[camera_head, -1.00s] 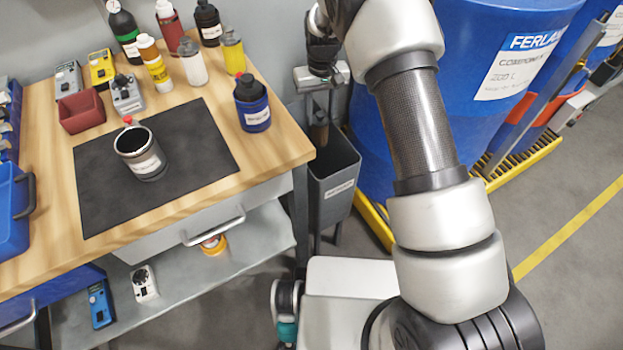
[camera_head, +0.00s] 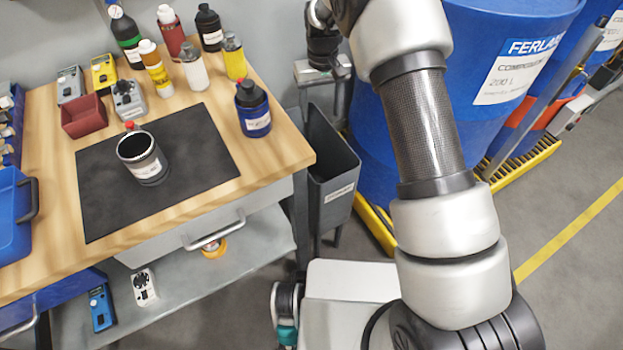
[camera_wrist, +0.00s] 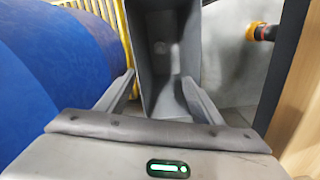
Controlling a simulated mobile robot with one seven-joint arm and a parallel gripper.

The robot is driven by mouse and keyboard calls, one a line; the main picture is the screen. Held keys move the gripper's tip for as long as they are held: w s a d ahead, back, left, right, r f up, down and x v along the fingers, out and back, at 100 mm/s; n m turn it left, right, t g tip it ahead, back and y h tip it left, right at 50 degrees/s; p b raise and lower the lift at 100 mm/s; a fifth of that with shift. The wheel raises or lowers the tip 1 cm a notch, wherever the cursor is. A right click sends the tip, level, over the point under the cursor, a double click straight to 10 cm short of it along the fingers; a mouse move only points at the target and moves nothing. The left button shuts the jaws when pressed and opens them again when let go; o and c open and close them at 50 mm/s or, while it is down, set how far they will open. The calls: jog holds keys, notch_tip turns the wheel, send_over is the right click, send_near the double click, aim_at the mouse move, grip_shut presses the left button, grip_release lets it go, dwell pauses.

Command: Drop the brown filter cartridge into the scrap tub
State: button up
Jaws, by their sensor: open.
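The scrap tub (camera_head: 333,192) is a tall, dark grey, open-topped bin with a white label, standing between the workbench and a blue drum. My gripper (camera_head: 324,98) is above its mouth, pointing down. In the wrist view my gripper (camera_wrist: 159,78) has its two fingers spread wide with nothing between them, and the tub (camera_wrist: 150,22) opens below them. The brown filter cartridge does not show in either current view. The tub's floor is only partly visible, with a pale spot on it, and I cannot make out the cartridge there.
Blue drums (camera_head: 430,130) stand close on the right, over yellow grating. Open floor (camera_head: 575,265) lies at lower right.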

notch_tip(320, 180, up, 14)
jog(key=p, duration=0.2)
dwell(0.4)
jog(key=s+d+r+m+t, duration=0.1)
jog(key=s+d+r, duration=0.45)
jog(key=r, duration=0.25)
jog(key=s+d+r+m+t, duration=0.1)
jog(key=s+d+r, duration=0.3)
jog(key=s+r, duration=0.35)
jog(key=s+d+r+m+t, duration=0.15)
jog(key=s+d, duration=0.25)
jog(key=s, duration=0.5)
jog(key=s+d+t, duration=0.2)
jog(key=s+d, duration=0.1)
jog(key=s, duration=0.6)
notch_tip(320, 180, up, 19)
jog(key=p, duration=2)
jog(key=shift+s+d, duration=0.2)
jog(key=shift+s, duration=0.15)
